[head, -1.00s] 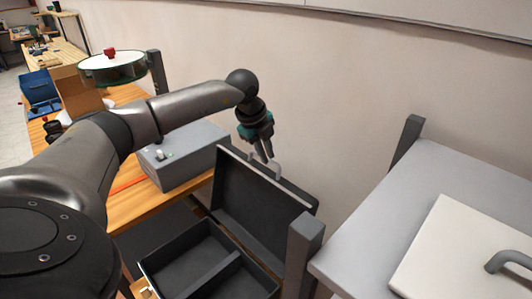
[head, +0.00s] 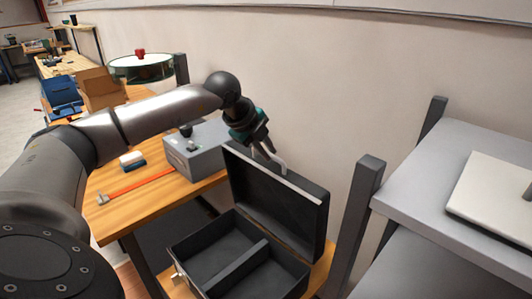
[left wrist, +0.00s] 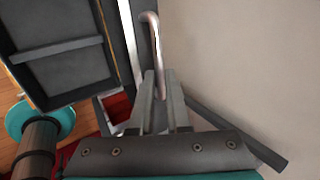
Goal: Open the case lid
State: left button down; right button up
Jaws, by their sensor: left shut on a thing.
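The black case (head: 178,254) sits on the wooden surface, and its divided inside shows. Its lid (head: 285,207) stands up at the back, tilted well away from the base, so the case is open. In the left wrist view, the two fingers (left wrist: 157,82) close around the near end of the handle (left wrist: 155,38), and the case's inside (left wrist: 62,48) shows at the left. My right gripper is not in view.
A grey box (head: 196,158) stands behind and left of the case on the wooden bench (head: 150,205). A red bar (head: 140,185) lies there. A dark post (head: 364,205) and grey table (head: 412,190) are close at the right. The wall is behind the lid.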

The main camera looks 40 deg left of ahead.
pick_arm(q)
jog(key=shift+w+f, duration=0.1)
jog(key=shift+f, duration=0.1)
jog(key=c, duration=0.9)
grip_release()
jog(key=shift+r, duration=0.1)
jog(key=shift+s+a+r, duration=0.1)
jog(key=shift+s+r, duration=0.1)
jog(key=shift+r, duration=0.3)
jog(key=v, duration=1.4)
